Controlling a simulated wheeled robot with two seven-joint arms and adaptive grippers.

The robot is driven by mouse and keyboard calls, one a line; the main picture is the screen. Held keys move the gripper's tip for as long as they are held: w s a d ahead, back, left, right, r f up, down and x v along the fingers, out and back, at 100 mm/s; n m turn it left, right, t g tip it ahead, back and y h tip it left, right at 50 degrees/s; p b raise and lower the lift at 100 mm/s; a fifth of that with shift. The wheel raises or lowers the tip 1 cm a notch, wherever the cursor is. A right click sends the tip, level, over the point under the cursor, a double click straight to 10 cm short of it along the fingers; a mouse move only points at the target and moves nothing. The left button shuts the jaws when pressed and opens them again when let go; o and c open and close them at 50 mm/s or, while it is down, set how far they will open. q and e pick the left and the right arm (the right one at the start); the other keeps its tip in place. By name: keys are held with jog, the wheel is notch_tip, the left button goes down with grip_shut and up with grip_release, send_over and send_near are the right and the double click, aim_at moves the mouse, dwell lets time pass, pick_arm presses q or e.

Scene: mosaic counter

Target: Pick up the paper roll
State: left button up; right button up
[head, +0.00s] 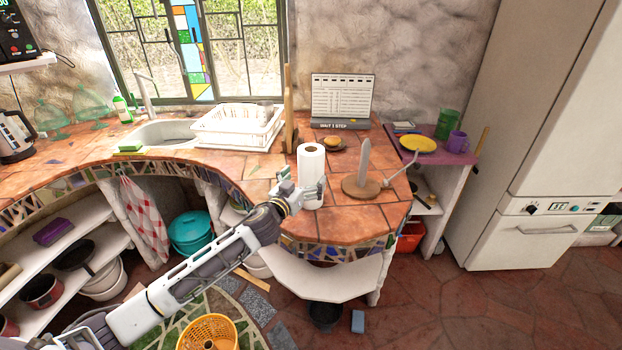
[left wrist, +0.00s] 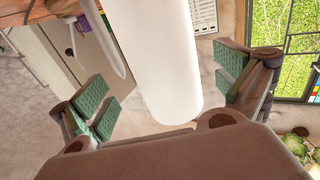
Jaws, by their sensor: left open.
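The white paper roll (head: 311,172) stands upright near the front edge of the tiled counter. My left gripper (head: 299,192) is at the roll's lower left side in the head view, with its fingers around it. In the left wrist view the roll (left wrist: 155,60) lies between the two open green-padded fingers of the left gripper (left wrist: 165,88). My right gripper is not in view.
A round wooden stand (head: 361,186) with an upright grey post is right of the roll. A wooden board (head: 289,110) and a white dish rack (head: 238,128) stand behind. A calendar (head: 342,98) is at the back. Bare tiles (head: 335,228) lie in front.

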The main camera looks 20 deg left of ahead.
pick_arm(q)
jog(key=shift+w, duration=0.2)
jog(key=shift+w+f+b, duration=0.15)
jog(key=shift+w+b, duration=0.05)
jog(key=shift+w, duration=0.45)
jog(key=shift+w+f+b, duration=0.15)
jog(key=shift+w, duration=0.45)
jog(key=shift+w+d, duration=0.2)
jog(key=shift+w, duration=0.9)
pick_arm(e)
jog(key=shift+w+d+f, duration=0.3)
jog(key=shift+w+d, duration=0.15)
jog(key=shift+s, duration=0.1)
